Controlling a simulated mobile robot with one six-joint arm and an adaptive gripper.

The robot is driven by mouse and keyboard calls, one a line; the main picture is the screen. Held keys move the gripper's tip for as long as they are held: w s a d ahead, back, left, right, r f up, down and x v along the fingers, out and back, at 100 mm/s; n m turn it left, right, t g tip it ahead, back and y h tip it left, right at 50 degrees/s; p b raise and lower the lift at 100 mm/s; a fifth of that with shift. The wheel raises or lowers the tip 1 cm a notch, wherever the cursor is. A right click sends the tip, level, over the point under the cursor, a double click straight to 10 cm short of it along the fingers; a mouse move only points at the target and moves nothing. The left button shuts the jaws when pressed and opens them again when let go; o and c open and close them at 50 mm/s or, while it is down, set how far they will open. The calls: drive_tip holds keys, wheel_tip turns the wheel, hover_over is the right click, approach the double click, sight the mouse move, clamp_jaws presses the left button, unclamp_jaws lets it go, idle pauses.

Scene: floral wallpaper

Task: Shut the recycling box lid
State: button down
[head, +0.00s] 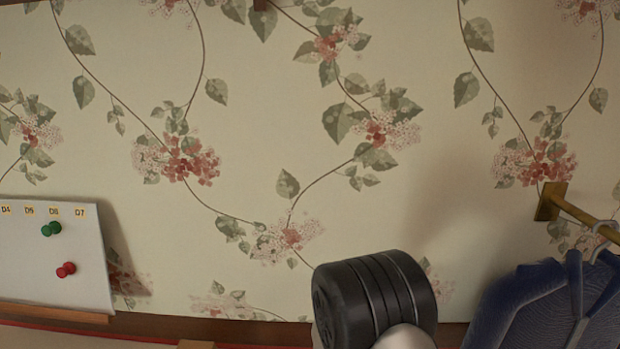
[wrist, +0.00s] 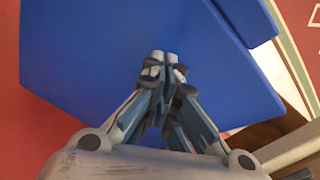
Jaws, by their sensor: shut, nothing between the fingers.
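In the wrist view a flat blue panel (wrist: 85,60), which looks like the recycling box lid, fills most of the picture. A blue part (wrist: 245,18) with a raised edge adjoins it at the upper right. My gripper (wrist: 160,62) is in front of the blue panel with its fingers together and nothing between them. I cannot tell whether the fingertips touch the panel. The rest of the box and the lid's angle are not clear from this view. The head view shows neither the box nor my gripper.
In the head view, a white board (head: 45,255) with a green pin (head: 52,229) and a red pin (head: 66,269) is at left. A dark blue garment (head: 525,300) hangs from a brass rail (head: 585,214) at right.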

drive_tip(key=shift+f+b, duration=1.8)
drive_tip(key=shift+f, duration=0.6)
wheel_tip(320, 180, down, 5)
drive_tip(key=shift+r, duration=0.2)
drive_tip(key=shift+r+p, duration=5.05)
drive_tip(key=shift+r, duration=1.7)
